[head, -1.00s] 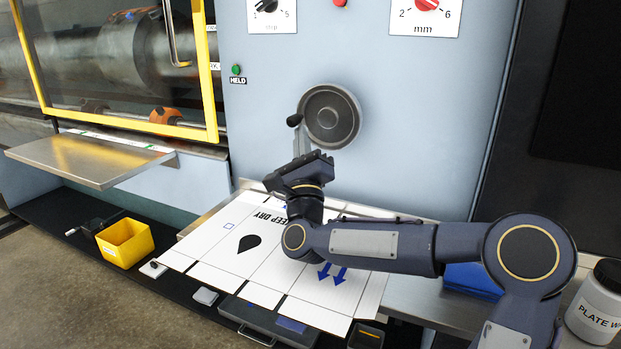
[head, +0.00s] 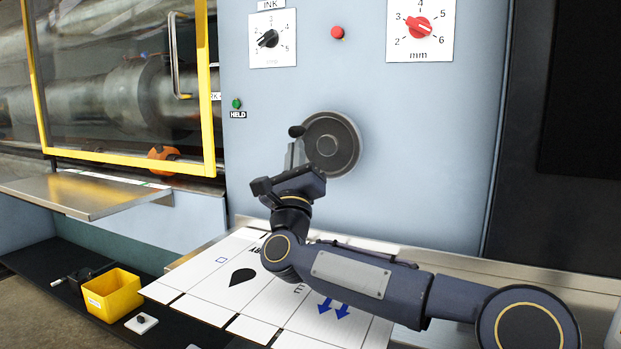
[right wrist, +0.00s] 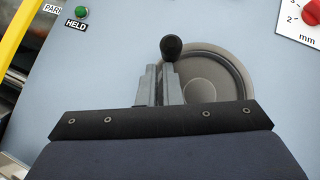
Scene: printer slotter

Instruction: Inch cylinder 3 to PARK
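A dark handwheel (head: 333,145) sits on the pale blue panel, with a black crank knob (head: 296,131) at its upper left. The wheel (right wrist: 218,82) and knob (right wrist: 171,47) also show in the right wrist view. My right gripper (head: 292,155) is just below the knob; its grey fingers (right wrist: 160,82) point up the panel with a narrow gap between them, and the knob appears at the right finger's tip. I cannot tell contact or grip. A PARK label (right wrist: 52,9) is beside a green lamp (right wrist: 81,12) above HELD. Which cylinder is number 3 is not shown. My left gripper is out of view.
A yellow-framed guard (head: 207,90) covers the large rollers at left, above a metal shelf (head: 90,193). White printed sheets (head: 215,282) lie below the wheel. A yellow bin (head: 112,293) stands lower left. Red mm dial (head: 419,28) and ink dial (head: 269,39) are above.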

